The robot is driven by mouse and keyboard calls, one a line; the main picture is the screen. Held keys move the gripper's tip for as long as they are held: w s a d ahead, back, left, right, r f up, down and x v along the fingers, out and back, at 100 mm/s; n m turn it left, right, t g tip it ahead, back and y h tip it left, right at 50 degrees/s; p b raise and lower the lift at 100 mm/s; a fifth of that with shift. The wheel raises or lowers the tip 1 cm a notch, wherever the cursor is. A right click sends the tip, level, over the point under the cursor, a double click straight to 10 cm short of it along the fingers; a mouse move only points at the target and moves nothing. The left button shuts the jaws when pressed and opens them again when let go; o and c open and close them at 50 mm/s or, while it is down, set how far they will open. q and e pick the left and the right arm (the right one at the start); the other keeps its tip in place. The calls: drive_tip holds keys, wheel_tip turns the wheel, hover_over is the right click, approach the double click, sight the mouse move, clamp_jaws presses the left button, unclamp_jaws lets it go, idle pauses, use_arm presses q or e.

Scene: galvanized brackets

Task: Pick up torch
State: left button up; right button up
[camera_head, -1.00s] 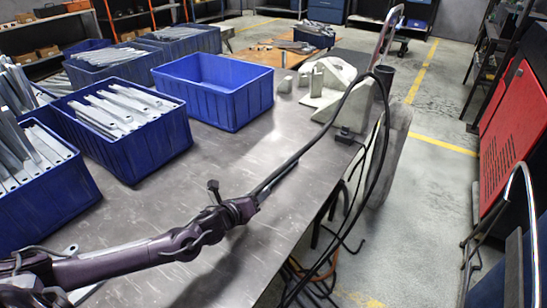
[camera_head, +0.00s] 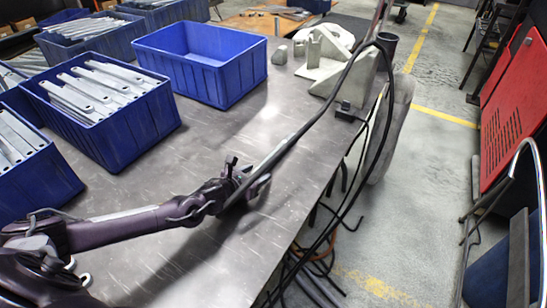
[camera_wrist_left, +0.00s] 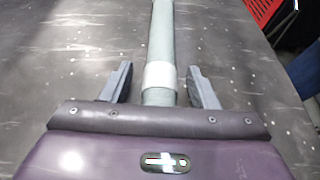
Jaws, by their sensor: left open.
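My left gripper (camera_head: 248,182) is at the torch's lower end, low over the table. In the left wrist view the torch (camera_wrist_left: 162,35) is a grey-green tube with a pale band, lying between the two open fingers of my left gripper (camera_wrist_left: 160,78). Gaps show between the tube and both fingers. The tube's near end is hidden behind the gripper body. My right gripper is not in view.
An empty blue bin (camera_head: 200,78) stands beyond the gripper. Blue bins with metal brackets (camera_head: 95,75) stand at the left. Pale metal parts and a dark cup-like holder (camera_head: 387,42) are at the far right edge. Black cables (camera_head: 318,240) hang off the table's right edge.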

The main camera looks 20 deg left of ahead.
use_arm(q)
drive_tip(key=shift+w, duration=0.1)
drive_tip(key=c, duration=0.9)
drive_tip(key=shift+r, duration=0.1)
drive_tip(key=shift+c, duration=0.7)
drive_tip(key=shift+w+r, duration=0.1)
